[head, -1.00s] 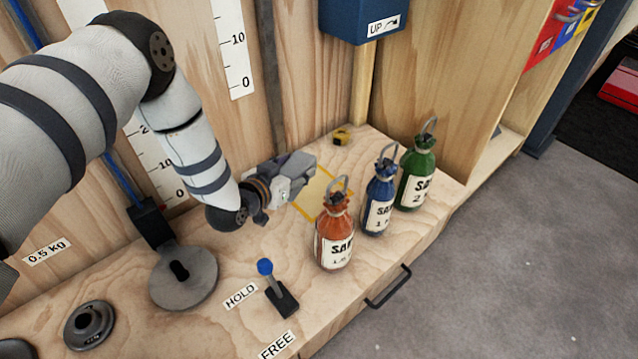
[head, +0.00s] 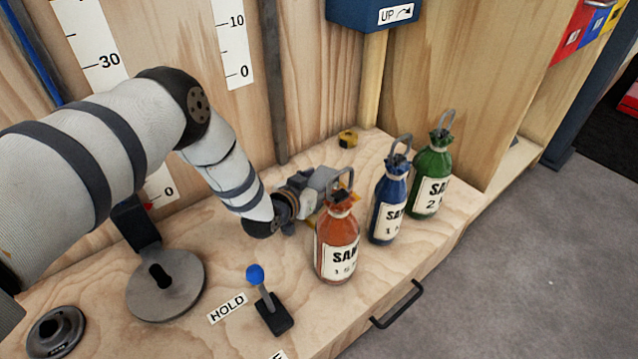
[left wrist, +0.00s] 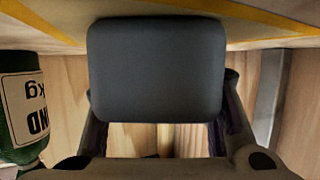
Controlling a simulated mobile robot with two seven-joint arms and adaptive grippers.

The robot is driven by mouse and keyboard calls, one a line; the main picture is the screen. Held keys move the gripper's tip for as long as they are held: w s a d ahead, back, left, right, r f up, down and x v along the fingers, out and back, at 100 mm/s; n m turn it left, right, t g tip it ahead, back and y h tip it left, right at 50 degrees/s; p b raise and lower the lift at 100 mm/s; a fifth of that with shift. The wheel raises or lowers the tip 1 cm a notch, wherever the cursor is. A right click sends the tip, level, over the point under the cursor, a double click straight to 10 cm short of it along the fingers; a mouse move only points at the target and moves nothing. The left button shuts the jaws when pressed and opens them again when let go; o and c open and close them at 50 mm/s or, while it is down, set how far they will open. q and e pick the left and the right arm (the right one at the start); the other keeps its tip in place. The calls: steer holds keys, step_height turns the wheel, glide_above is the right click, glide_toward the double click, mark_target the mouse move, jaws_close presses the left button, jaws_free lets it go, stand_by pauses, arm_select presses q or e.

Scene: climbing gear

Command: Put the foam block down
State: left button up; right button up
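The foam block (left wrist: 157,70) is a dark grey block with rounded corners, filling the middle of the left wrist view. My left gripper (head: 317,186) has a finger at either side of it and is shut on it. In the head view the gripper is low over the bench, behind the orange sand bottle, which hides part of it; I cannot pick out the block clearly there. A yellow outline (head: 311,220) on the bench is mostly covered; it also shows in the left wrist view (left wrist: 262,15). I cannot tell whether the block touches the bench. My right gripper is not in view.
The orange bottle (head: 337,244) stands just in front of the gripper. Blue (head: 389,202) and green (head: 431,178) bottles stand to its right. A blue-knobbed lever (head: 268,302) and a round grey weight stand (head: 168,284) are nearer.

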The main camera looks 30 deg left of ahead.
arm_select(q)
steer(key=o, duration=0.4)
steer(key=shift+o, duration=0.2)
steer(key=shift+r, duration=0.15)
steer(key=p+v, duration=0.5)
steer(key=v, duration=0.6)
steer(key=shift+r, duration=0.25)
steer(key=shift+s+p, duration=0.35)
steer(key=shift+s, duration=0.15)
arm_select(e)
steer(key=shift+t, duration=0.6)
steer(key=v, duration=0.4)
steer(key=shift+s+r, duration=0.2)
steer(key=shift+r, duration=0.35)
